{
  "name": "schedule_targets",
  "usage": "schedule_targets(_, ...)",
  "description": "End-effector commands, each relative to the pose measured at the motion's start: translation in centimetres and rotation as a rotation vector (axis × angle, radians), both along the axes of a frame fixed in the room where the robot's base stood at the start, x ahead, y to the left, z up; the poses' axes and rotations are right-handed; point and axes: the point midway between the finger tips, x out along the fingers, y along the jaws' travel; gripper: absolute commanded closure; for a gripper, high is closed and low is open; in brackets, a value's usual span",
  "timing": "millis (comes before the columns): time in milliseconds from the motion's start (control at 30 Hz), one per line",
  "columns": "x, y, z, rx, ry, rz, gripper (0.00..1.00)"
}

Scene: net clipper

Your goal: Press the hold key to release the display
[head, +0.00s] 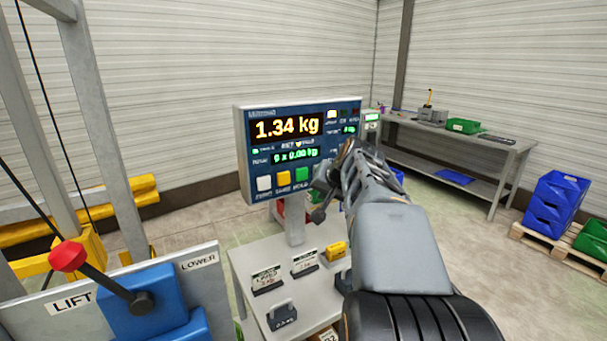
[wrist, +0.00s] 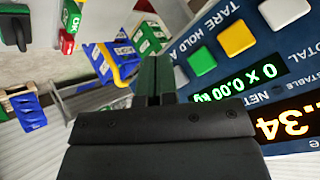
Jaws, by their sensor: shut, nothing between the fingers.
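The indicator box (head: 243,150) shows 1.34 kg in orange and 0 x 0.00 kg in green. Below are a white key (head: 264,184), a yellow key (head: 283,178) and a green key (head: 302,174). The wrist view shows them turned over: green (wrist: 203,62), yellow (wrist: 237,37), white (wrist: 280,10). My gripper (head: 322,190) is just right of the green key and hides the panel's lower right. Its fingers (wrist: 155,75) are together and empty, beside the keys; contact does not show.
A white stand (head: 300,260) with small weights and cards is below the box. A red-knobbed lever (head: 68,256) on a LIFT/LOWER panel is at front left. A workbench (head: 470,140) and blue crates (head: 555,205) are at right.

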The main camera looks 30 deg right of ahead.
Motion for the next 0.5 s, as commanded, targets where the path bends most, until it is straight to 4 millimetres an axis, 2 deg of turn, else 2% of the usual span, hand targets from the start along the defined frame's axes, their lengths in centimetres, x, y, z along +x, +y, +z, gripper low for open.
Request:
schedule_targets(300, 4.0, -0.2, 0.3, 0.000, 0.002, 0.003, 1.00)
schedule_targets(500, 6.0, -0.3, 0.2, 0.000, 0.002, 0.002, 1.00)
